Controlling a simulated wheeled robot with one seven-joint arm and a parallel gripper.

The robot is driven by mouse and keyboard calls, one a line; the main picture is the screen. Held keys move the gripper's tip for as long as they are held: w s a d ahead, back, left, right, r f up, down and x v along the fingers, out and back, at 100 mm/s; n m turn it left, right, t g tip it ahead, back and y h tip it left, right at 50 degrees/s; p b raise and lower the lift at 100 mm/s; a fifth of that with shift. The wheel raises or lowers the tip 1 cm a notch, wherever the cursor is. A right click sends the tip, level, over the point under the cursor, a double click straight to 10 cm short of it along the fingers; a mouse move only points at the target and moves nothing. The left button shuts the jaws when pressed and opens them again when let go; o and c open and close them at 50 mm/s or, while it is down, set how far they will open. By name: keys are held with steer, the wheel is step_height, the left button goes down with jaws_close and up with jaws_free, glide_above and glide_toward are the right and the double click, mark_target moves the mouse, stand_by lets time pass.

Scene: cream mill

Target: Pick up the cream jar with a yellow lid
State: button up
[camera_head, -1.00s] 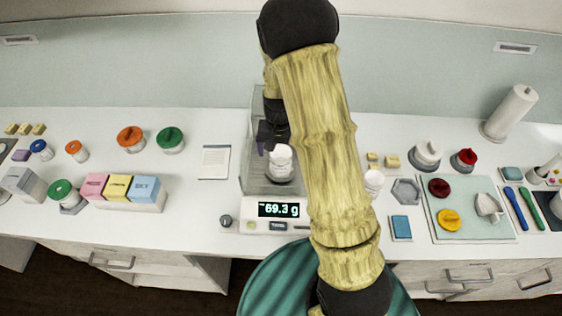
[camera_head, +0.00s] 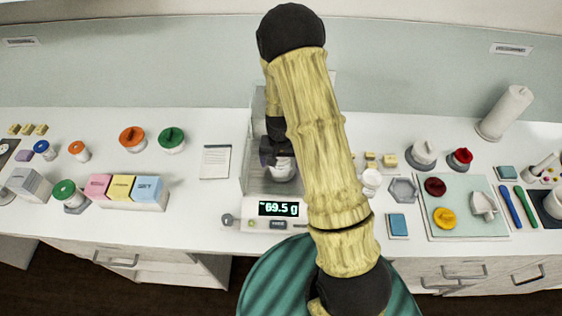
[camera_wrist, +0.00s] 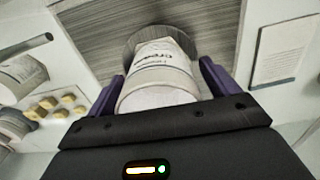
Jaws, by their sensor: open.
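A white cream jar (camera_head: 284,172) stands on the scale (camera_head: 262,211), whose display reads 69.5 g. In the wrist view the jar (camera_wrist: 158,75) is close up with part of a "crea" label showing, and no yellow lid can be made out on it. A yellow lid (camera_head: 445,218) lies on the pale green mat at the right. My gripper (camera_wrist: 160,85) is open, with one purple finger on each side of the jar. In the head view my gripper (camera_head: 270,155) partly hides the jar's top. I cannot tell whether the fingers touch it.
The scale has clear upright walls around its pan. To its right are a small white jar (camera_head: 371,181), yellow blocks (camera_head: 390,160) and a hexagonal tray (camera_head: 403,190). A paper card (camera_head: 216,161) lies to the left. Lidded jars and coloured boxes stand further left.

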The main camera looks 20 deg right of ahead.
steer(key=shift+s, duration=0.15)
steer(key=c, duration=1.2)
steer(key=shift+o, duration=0.2)
steer(key=shift+w+r+b, duration=0.2)
steer(key=shift+r+b, duration=0.1)
steer(key=shift+r, duration=0.3)
step_height(320, 180, up, 9)
steer(key=b, duration=0.2)
steer(key=shift+s+f, duration=0.1)
